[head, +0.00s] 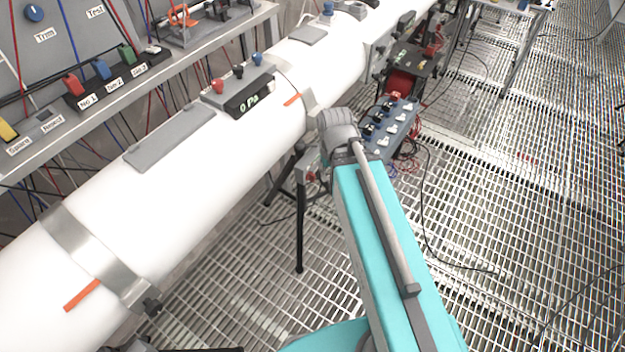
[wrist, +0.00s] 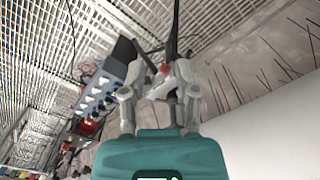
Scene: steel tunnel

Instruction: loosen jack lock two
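A dark jack stand (head: 299,215) stands on the grating under the white tube. A small red part with pale metal shows at its upper part (head: 311,176); I cannot tell whether it is jack lock two. In the head view my gripper is hidden behind my wrist, beside the tube near this stand. In the wrist view my gripper (wrist: 163,75) has its two grey fingers either side of a small gap. A red part (wrist: 164,69) and dark stand legs show at and beyond the fingertips. Whether the fingers touch anything is unclear.
The white tube (head: 200,190) runs diagonally, carrying a pressure box (head: 240,95) and metal clamp bands. A blue-grey switch box (head: 388,128) with cables is close to the right of my wrist. A labelled bench (head: 100,90) lines the left. Open grating (head: 240,285) lies below.

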